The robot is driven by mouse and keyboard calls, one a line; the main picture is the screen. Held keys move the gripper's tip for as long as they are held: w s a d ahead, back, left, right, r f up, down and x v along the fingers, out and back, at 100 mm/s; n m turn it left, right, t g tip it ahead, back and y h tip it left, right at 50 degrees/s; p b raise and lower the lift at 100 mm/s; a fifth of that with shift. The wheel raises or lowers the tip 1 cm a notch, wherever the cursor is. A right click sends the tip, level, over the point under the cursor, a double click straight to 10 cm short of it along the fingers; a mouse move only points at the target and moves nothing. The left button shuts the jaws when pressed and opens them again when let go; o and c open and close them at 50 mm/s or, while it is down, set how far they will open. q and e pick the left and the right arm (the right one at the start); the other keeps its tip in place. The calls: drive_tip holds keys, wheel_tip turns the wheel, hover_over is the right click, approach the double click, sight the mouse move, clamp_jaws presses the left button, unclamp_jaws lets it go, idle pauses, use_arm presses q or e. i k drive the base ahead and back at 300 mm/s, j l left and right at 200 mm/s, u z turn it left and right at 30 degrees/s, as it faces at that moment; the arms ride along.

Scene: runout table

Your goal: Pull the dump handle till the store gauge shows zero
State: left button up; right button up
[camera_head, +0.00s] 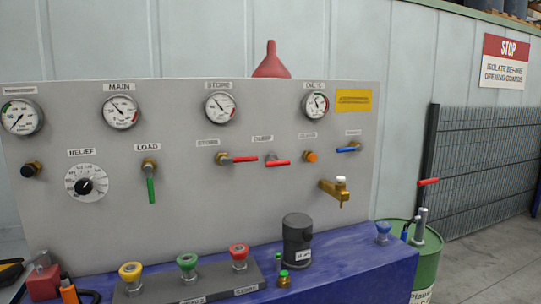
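The store gauge (220,108) is a round white dial under a STORE label on the grey panel (180,220). Its needle slants across the dial, but the numbers are too small to read. The dump handle (278,163) is a red lever under a label that seems to read DUMP. It lies roughly level and points right. Just left of it, another red lever (245,159) on a brass valve also lies level, beside a STORE label. Neither of my grippers is in view.
A green lever (151,190) hangs down under LOAD. A blue lever (346,149) and a brass tap (335,190) are at the right. Below, a dark canister (297,240) and a block with coloured knobs (188,288) stand on the blue bench (365,262). The panel front is clear around the dump handle.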

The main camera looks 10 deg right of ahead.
sight(275, 163)
drive_tip(key=i+l, duration=0.2)
drive_tip(key=l, duration=0.15)
drive_tip(key=i+l+u, duration=0.15)
drive_tip(key=i+l, duration=0.3)
drive_tip(key=l, duration=0.25)
drive_tip(key=i+l+u, duration=0.15)
drive_tip(key=l, duration=0.25)
drive_tip(key=i+l, duration=0.2)
drive_tip(key=l, duration=0.2)
drive_tip(key=i+j+u, duration=0.05)
